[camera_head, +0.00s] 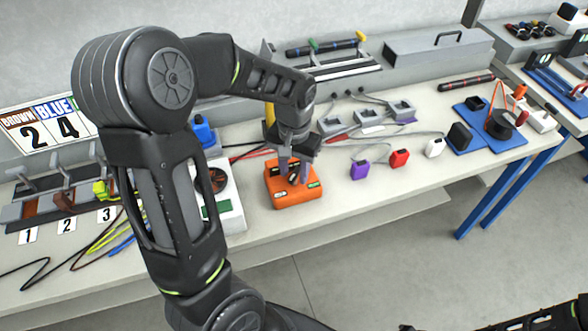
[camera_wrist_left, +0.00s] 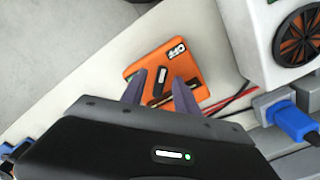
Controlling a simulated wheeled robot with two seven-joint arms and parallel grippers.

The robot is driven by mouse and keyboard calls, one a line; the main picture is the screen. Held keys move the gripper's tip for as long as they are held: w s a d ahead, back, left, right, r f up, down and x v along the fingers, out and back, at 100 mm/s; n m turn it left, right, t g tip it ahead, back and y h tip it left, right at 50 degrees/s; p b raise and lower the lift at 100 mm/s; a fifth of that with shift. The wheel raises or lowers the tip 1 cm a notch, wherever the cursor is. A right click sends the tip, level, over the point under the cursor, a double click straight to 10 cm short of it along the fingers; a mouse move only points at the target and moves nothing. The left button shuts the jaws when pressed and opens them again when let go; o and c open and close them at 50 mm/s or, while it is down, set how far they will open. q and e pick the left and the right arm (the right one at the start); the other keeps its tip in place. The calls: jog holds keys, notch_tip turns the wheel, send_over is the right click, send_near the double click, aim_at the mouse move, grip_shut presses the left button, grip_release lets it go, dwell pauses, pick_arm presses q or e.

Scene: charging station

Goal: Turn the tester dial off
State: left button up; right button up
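The orange tester (camera_head: 292,197) sits on the workbench near its front edge, and it also shows in the left wrist view (camera_wrist_left: 139,73). Its top carries a black bar-shaped dial (camera_wrist_left: 161,84) and a white OFF label (camera_wrist_left: 177,49) near one edge. My left gripper (camera_head: 289,174) points down over the tester, its fingertips close to the top. In the left wrist view the two fingers (camera_wrist_left: 160,80) are apart, with the dial showing between them. I cannot tell whether they touch it. The fingers hide part of the tester's top. My right gripper is not clearly in view.
A white box with a round fan (camera_wrist_left: 296,38) stands left of the tester. Purple (camera_head: 359,170), red (camera_head: 399,159) and white (camera_head: 434,147) small blocks lie to the right. Red and black cables (camera_head: 250,154) run behind the tester. Bare bench lies in front.

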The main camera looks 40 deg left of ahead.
aim_at(294, 175)
pick_arm(q)
jog(key=shift+r+b, duration=0.3)
jog(key=shift+r, duration=3.6)
